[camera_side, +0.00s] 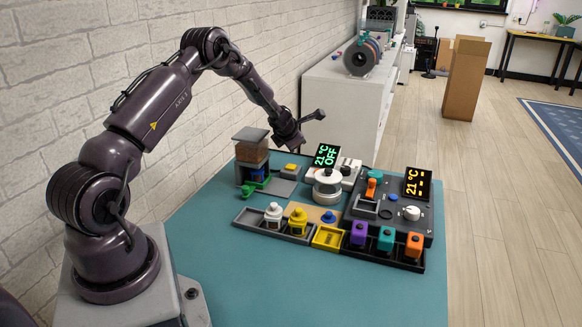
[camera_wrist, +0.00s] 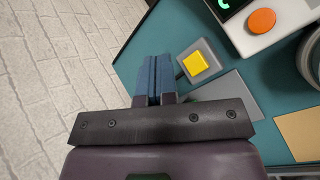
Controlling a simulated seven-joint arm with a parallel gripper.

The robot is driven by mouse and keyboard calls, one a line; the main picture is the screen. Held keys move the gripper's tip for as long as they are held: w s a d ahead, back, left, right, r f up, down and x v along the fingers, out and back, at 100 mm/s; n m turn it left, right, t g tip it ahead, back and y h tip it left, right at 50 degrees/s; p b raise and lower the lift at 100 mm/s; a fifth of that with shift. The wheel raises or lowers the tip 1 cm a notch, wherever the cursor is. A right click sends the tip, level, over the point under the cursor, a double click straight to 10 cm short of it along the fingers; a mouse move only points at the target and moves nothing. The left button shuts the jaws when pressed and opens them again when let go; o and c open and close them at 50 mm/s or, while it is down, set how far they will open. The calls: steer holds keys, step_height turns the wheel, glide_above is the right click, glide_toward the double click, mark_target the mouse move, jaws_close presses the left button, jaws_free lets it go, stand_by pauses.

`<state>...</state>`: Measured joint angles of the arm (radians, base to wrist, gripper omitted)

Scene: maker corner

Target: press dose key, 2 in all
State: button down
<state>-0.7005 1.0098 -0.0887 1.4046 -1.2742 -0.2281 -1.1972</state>
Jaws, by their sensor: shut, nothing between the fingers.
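The dose key appears to be the yellow square key (camera_side: 292,167) on a small grey block beside the dispenser (camera_side: 251,153), which has a brown hopper and grey lid. The yellow key also shows in the wrist view (camera_wrist: 196,63), on its light grey block, with nothing covering it. My gripper (camera_side: 296,145) hangs in the air above and behind the key in the side view. In the wrist view its blue fingers (camera_wrist: 153,77) are shut together and empty, left of the key and apart from it. I cannot tell whether the key is pressed down.
A dark panel (camera_side: 405,218) and a tray of coloured bottles (camera_side: 330,250) lie nearer. The teal table's front (camera_side: 330,295) is clear.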

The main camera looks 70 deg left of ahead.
mark_target(292, 167)
step_height(292, 167, up, 4)
steer(key=shift+f, duration=0.1)
stand_by(0.4)
steer(key=shift+f, duration=4.4)
steer(key=shift+f, duration=0.4)
steer(key=shift+f, duration=0.55)
steer(key=shift+r, duration=0.95)
